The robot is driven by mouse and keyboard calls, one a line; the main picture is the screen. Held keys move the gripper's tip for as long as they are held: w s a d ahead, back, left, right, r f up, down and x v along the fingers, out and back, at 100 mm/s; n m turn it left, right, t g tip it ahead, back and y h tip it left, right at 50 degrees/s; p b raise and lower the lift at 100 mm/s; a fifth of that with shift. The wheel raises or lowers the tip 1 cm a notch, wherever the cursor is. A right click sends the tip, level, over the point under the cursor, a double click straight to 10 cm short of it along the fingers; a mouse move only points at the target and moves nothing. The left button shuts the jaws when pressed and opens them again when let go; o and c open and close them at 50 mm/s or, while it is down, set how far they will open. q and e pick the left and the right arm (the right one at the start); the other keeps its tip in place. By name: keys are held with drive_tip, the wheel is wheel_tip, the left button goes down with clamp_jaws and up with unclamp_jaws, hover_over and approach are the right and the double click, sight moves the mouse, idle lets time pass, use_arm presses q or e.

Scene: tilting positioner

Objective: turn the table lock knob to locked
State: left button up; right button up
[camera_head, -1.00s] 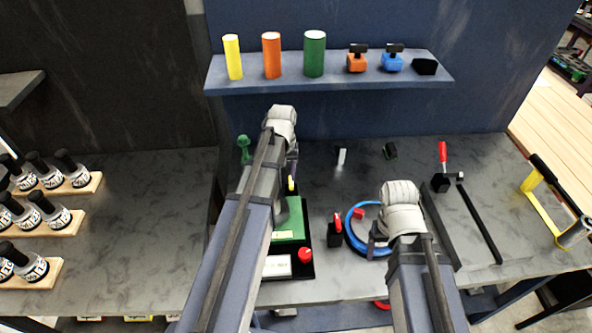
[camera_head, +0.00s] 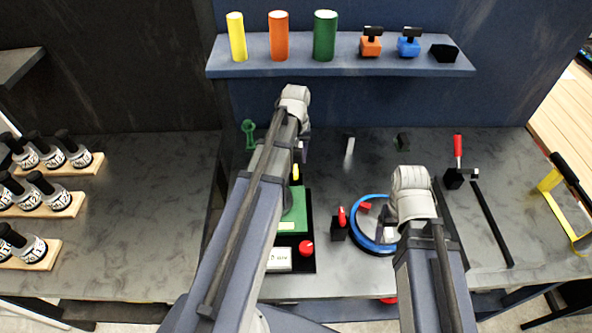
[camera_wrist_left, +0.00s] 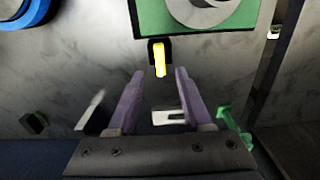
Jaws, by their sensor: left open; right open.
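A small yellow knob or lever (camera_head: 296,172) on a black block stands at the far edge of the green positioner (camera_head: 290,228). I cannot tell its lock setting. In the left wrist view the yellow knob (camera_wrist_left: 160,57) points toward me, just beyond my open left fingertips (camera_wrist_left: 160,74) and about centred between them. The green base with a grey disc (camera_wrist_left: 212,8) lies past it. In the head view my left gripper (camera_head: 302,150) is mostly hidden by its own arm. My right gripper (camera_head: 402,228) is near the blue ring, its fingers largely hidden by its wrist.
A blue ring (camera_head: 365,241) and a red-levered black block (camera_head: 340,226) sit right of the positioner. A red button (camera_head: 306,248) is on its front. A green part (camera_head: 249,134) stands near the left gripper. The shelf (camera_head: 340,73) is behind.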

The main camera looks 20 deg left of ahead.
sight(296, 170)
use_arm(q)
wheel_tip(296, 170, down, 6)
drive_tip(key=b, duration=0.5)
use_arm(e)
wheel_tip(296, 170, down, 6)
drive_tip(key=shift+f, duration=0.1)
use_arm(q)
drive_tip(key=shift+c, duration=0.2)
clamp_jaws()
